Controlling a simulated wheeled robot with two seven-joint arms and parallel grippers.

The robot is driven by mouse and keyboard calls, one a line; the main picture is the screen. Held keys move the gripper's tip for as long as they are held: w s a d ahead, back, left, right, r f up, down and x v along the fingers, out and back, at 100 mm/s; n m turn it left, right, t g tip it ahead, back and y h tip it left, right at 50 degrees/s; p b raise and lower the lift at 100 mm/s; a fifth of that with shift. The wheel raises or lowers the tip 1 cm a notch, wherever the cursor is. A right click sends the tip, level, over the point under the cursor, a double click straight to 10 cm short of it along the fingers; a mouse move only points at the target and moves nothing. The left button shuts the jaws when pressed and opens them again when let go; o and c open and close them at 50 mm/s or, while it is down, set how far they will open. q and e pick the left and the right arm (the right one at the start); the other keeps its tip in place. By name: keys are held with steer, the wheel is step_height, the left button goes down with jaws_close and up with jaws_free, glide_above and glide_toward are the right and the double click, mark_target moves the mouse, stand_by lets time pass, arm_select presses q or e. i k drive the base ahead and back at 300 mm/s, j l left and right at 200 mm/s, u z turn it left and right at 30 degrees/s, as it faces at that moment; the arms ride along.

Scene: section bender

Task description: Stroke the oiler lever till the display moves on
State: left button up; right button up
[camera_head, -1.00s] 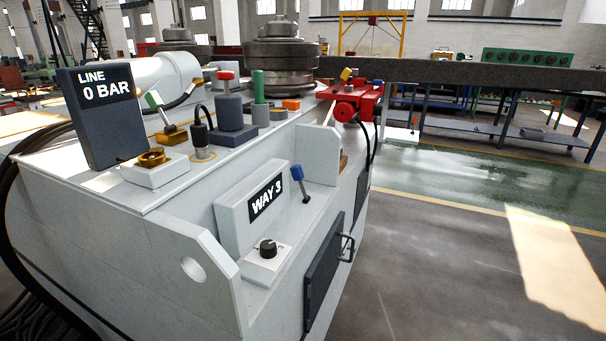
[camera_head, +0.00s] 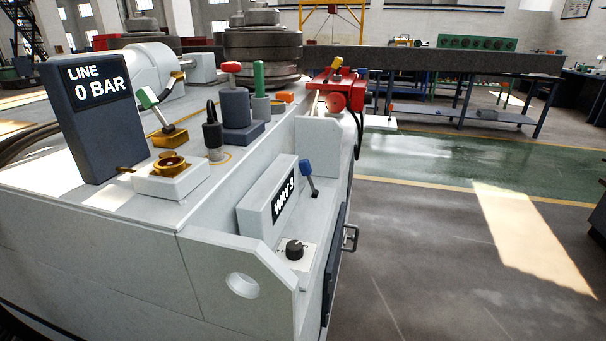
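A dark upright display (camera_head: 98,110) on the machine's top reads "LINE 0 BAR". A smaller display on a pale box (camera_head: 265,200) at the machine's side ledge is seen at a slant and reads "WAY 3". A short lever with a blue grip (camera_head: 307,168) stands beside that box, tilted. A green-gripped lever (camera_head: 148,97) leans over a brass base (camera_head: 168,137). A yellow-tipped lever (camera_head: 336,63) sits on a red unit (camera_head: 340,88). No label shows which lever is the oiler's. Neither of my grippers is in view.
A black knob (camera_head: 294,249) sits on a white plate in front of the WAY box. A red-topped dark cylinder (camera_head: 235,105) and a green-topped post (camera_head: 260,85) stand on top. Pale upright plates flank the ledge. The floor (camera_head: 430,260) to the right is clear.

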mark_target(305, 168)
steer(key=l+u, duration=0.25)
steer(key=l, duration=0.2)
steer(key=k+l+u, duration=0.25)
steer(key=l, duration=0.15)
steer(key=l+u, duration=0.25)
steer(key=l, duration=0.2)
steer(key=k+l+u, duration=0.25)
steer(key=i+l+u, duration=0.4)
steer(key=l, duration=0.15)
steer(key=i+l+u, duration=0.15)
steer(key=l+u, duration=0.25)
steer(key=l, duration=0.2)
steer(key=i+l+u, duration=0.15)
steer(key=l+u, duration=0.25)
steer(key=l, duration=0.3)
steer(key=l+u, duration=0.45)
steer(key=l, duration=0.25)
steer(key=l+u, duration=0.4)
steer(key=l, duration=0.35)
steer(key=k, duration=0.1)
